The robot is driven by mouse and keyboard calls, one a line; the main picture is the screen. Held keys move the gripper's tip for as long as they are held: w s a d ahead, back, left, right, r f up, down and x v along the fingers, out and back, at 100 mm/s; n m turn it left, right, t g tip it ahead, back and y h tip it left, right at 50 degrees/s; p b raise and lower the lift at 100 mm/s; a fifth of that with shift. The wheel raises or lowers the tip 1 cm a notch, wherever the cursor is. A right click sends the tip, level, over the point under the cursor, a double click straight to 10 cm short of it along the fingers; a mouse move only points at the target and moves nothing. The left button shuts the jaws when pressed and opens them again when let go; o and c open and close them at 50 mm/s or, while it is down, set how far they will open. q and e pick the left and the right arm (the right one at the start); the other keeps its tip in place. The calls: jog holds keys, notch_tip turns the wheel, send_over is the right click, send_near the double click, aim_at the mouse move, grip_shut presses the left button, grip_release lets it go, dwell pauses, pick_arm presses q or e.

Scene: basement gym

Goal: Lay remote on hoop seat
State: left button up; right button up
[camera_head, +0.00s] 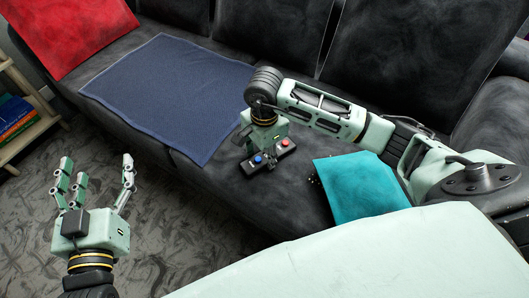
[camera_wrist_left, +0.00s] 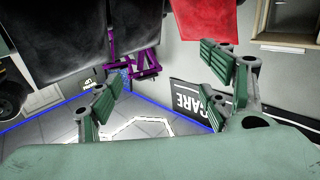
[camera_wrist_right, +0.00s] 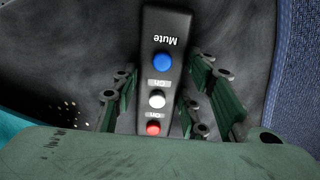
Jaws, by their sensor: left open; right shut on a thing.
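The remote (camera_head: 270,160) is a dark slim bar with a blue, a white and a red button. It also shows in the right wrist view (camera_wrist_right: 164,28), with "Mute" printed upside down. My right gripper (camera_head: 263,147) is shut on the remote, over the dark sofa seat (camera_head: 225,185). Whether the remote touches the seat is not clear. My left gripper (camera_head: 97,168) is open and empty, fingers up, over the floor at the left; its fingers also show in the left wrist view (camera_wrist_left: 165,85). I see no hoop in any view.
A navy cloth (camera_head: 165,90) lies on the seat left of the remote, a teal cloth (camera_head: 358,185) to its right. A red cloth (camera_head: 70,30) is at the far left. A shelf with books (camera_head: 15,118) stands at the left edge.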

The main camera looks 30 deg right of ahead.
aim_at(264, 156)
pick_arm(q)
jog(key=shift+r, duration=0.1)
pick_arm(e)
jog(key=o, duration=1.3)
pick_arm(q)
jog(key=shift+r, duration=0.1)
pick_arm(e)
jog(key=shift+r, duration=0.1)
notch_tip(264, 156, up, 6)
jog(key=shift+p, duration=1)
pick_arm(q)
jog(key=s+a+f+g+y, duration=0.1)
jog(key=s+a+f+g, duration=0.1)
jog(key=s+f+g, duration=0.2)
jog(key=s+a+f+g+y+p, duration=0.1)
jog(key=s+f+g, duration=0.3)
jog(key=f, duration=0.6)
jog(key=shift+s+a+f+n+g+y, duration=0.15)
jog(key=shift+s+a+n+g+y, duration=0.15)
jog(key=shift+a+g, duration=0.25)
pick_arm(e)
notch_tip(264, 156, up, 6)
